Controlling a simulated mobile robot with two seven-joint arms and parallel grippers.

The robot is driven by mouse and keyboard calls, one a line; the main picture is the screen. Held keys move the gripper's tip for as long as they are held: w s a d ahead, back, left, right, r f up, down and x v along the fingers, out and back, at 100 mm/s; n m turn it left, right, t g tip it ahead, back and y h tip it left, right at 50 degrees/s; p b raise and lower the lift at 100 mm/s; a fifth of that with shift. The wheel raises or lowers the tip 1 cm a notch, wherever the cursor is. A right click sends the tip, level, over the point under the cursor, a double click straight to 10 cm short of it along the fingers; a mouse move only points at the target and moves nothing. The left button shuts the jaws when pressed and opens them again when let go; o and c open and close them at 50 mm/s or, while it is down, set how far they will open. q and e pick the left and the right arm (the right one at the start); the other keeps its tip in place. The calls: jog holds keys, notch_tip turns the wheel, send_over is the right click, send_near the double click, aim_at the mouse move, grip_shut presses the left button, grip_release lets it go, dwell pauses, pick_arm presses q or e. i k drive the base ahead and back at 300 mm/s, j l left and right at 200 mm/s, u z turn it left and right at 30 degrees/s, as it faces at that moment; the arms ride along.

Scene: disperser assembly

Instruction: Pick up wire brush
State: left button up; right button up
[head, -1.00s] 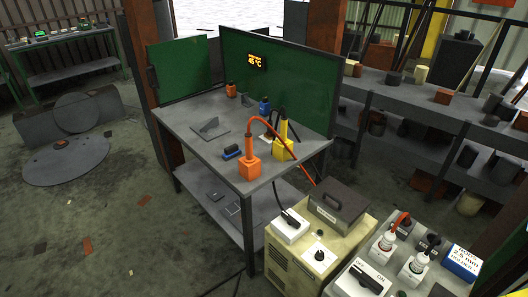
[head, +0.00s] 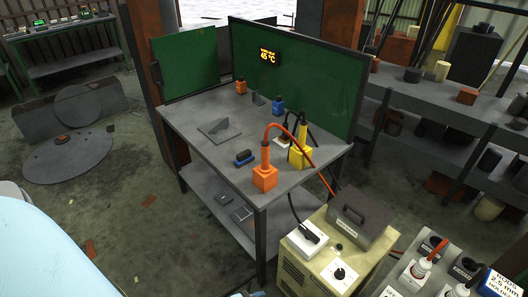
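A small block with a blue top and dark underside, which looks like the wire brush (head: 244,158), lies on the grey worktable (head: 199,153). It is left of the orange holder (head: 265,178) with an orange handle and red cable. Its bristles are too small to make out. Neither gripper shows in the head view, and nothing is touching the brush.
A yellow holder (head: 300,157) with a black cable stands right of the brush. A grey bracket (head: 221,131) lies behind it. Small orange (head: 240,87) and blue (head: 278,105) holders stand farther back. The welding machine (head: 318,262) stands at the front right.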

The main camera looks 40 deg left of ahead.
aim_at(246, 157)
jog(key=i+j+z, duration=0.15)
jog(key=j+z, duration=0.2)
jog(key=j, duration=0.7)
jog(key=j+z, duration=0.35)
jog(key=j, duration=0.7)
jog(key=j+z, duration=0.1)
jog(key=j, duration=2.9)
